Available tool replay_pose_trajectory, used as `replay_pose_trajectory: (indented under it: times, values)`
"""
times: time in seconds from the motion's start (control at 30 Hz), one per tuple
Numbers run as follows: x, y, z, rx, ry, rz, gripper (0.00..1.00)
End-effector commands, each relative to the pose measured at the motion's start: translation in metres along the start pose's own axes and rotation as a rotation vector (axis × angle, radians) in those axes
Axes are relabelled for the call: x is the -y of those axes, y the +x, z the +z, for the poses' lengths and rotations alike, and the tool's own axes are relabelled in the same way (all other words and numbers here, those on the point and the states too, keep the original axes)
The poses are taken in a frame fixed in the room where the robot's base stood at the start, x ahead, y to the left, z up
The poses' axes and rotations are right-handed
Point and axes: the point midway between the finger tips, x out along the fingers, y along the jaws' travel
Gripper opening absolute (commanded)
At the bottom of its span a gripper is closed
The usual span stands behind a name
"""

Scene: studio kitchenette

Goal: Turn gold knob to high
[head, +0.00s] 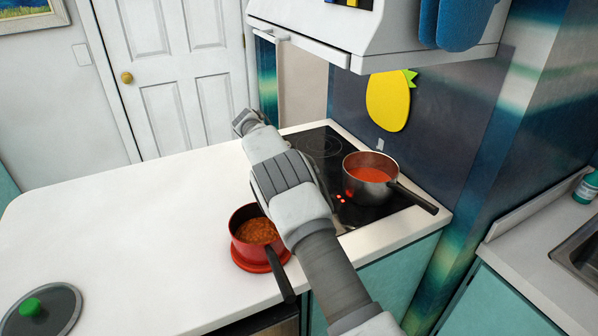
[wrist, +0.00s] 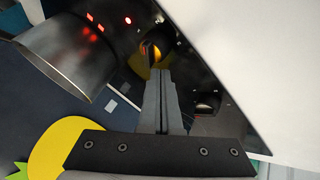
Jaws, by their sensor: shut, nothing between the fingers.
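The gold knob (wrist: 153,51) shows in the wrist view as a small yellow-gold round shape on the black cooktop (wrist: 225,125). It is partly covered by my fingertips, and its setting cannot be read. My gripper (wrist: 160,72) is shut and empty, with its tips right at the knob; I cannot tell whether they touch it. In the head view my arm hides the knob and the fingers. The cooktop (head: 318,141) also shows in the head view, with red lights glowing near its middle.
A steel pot of red soup (head: 370,175) stands on the cooktop, close to the gripper; its wall also shows in the wrist view (wrist: 60,50). A red pot (head: 238,217) sits on the white counter beside my arm. A lid (head: 62,308) lies front left.

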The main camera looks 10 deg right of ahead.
Motion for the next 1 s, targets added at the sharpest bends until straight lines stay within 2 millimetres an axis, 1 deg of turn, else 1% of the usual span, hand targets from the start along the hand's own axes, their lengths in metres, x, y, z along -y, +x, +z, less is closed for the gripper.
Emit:
replay_pose_trajectory:
  times: [0.53,1.0]
  values:
    - [-0.001,0.001,0.001,0.0,0.0,0.0,0.0]
    - [-0.014,0.004,0.01,0.004,-0.001,0.003,0.0]
